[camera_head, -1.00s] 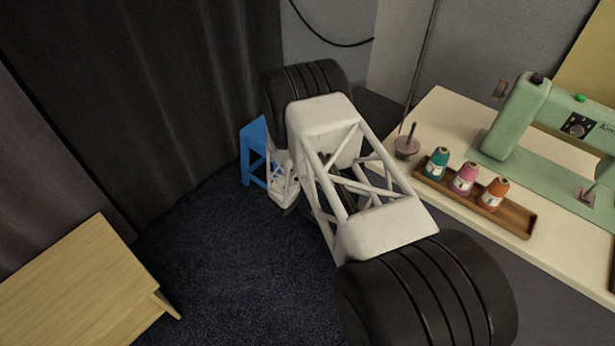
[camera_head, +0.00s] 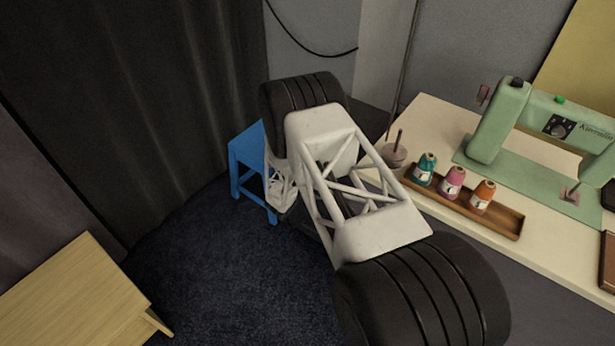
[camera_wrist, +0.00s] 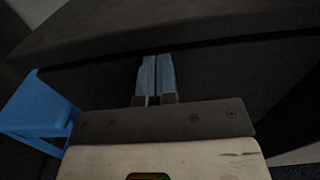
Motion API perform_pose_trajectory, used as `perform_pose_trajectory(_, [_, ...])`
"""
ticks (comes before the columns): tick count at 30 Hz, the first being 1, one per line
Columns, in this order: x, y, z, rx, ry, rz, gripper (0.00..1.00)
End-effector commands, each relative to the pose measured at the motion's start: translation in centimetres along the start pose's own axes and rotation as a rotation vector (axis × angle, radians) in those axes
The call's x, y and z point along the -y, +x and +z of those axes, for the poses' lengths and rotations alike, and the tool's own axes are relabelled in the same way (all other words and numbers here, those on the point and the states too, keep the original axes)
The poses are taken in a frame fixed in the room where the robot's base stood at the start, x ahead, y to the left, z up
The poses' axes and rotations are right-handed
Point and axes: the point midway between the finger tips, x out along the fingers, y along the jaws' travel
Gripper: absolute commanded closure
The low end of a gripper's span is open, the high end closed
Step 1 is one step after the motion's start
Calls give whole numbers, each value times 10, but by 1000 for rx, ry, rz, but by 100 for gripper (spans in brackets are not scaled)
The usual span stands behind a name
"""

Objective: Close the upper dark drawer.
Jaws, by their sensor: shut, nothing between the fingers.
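In the wrist view my gripper (camera_wrist: 156,79) has its two blue-grey fingers side by side, shut with nothing between them. They point at a dark furniture front (camera_wrist: 225,75) that lies beneath a broad dark slab or ledge (camera_wrist: 180,27). The fingertips are close to this front, just below the ledge; I cannot tell whether they touch it. Which part is the upper drawer, and how far it stands out, is unclear. In the head view a piece of dark furniture (camera_head: 372,120) shows behind my arm, mostly hidden by it. The fingertips are hidden there.
A blue stool (camera_head: 247,160) stands left of my arm; it also shows in the wrist view (camera_wrist: 35,112). A sewing table (camera_head: 435,118) with a green machine (camera_head: 497,125) and a spool tray (camera_head: 510,222) is at right. A wooden table (camera_head: 75,295) is at lower left. Dark carpet between is clear.

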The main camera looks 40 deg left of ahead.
Motion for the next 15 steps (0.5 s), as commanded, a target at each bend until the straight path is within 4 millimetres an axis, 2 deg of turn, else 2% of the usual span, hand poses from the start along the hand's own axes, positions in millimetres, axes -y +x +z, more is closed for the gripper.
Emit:
perform_pose_trajectory(1, [-1, 11, 2, -2, 6, -3, 100])
perform_pose_trajectory(9, [-1, 15, 3, -3, 10, -4, 100])
perform_pose_trajectory(15, [-2, 11, 3, -2, 10, -3, 100])
